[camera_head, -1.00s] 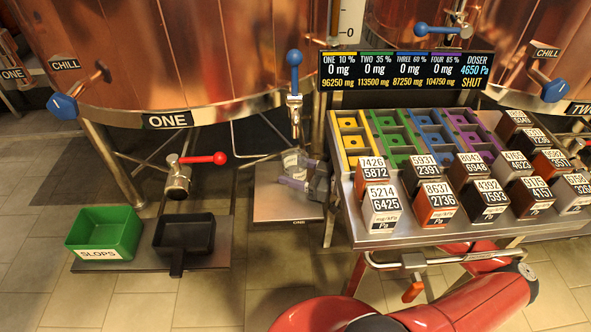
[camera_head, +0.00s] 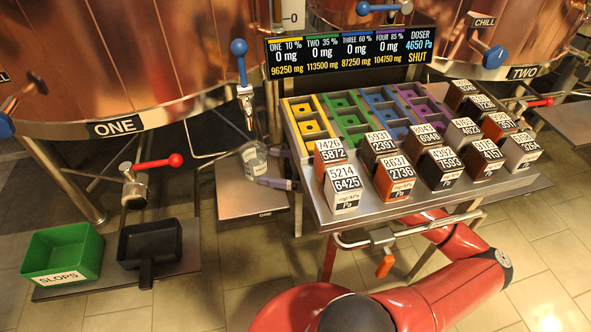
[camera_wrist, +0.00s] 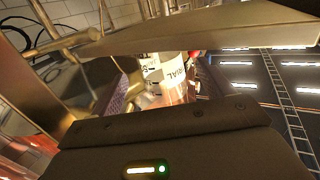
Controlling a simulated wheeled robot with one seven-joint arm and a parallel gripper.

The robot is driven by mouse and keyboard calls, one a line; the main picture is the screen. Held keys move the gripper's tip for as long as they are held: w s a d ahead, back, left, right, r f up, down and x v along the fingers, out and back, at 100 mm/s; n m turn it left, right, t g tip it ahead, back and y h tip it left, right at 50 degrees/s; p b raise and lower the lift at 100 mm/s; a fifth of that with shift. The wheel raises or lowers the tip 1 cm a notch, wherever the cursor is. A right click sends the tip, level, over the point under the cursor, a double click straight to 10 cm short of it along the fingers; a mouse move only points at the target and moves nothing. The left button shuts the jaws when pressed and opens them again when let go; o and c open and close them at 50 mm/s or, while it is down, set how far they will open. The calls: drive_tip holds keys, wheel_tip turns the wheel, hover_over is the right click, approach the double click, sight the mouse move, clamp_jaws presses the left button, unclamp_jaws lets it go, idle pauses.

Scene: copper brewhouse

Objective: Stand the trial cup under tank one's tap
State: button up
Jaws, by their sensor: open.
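The trial cup (camera_head: 254,160), clear with a white label, appears to stand upright on the small steel shelf (camera_head: 238,200) marked ONE. Tank one's tap (camera_head: 244,95), with a blue-knobbed lever, hangs above the shelf, and the cup is roughly below it. My gripper (camera_head: 272,170) is open at the cup's right side, with a purple-padded finger low beside it. In the wrist view the cup (camera_wrist: 172,78) shows its TRIAL lettering beyond a purple finger pad (camera_wrist: 116,98). Whether a finger touches the cup cannot be told.
The rack table (camera_head: 345,213) with several numbered blocks stands close right of my gripper. A red-handled valve (camera_head: 135,185) is left of the shelf. Below it are a green SLOPS bin (camera_head: 62,252) and a black pan (camera_head: 150,245).

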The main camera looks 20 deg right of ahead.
drive_tip(key=v, duration=0.6)
drive_tip(key=shift+s+d+b, duration=0.25)
drive_tip(key=shift+d+b, duration=0.05)
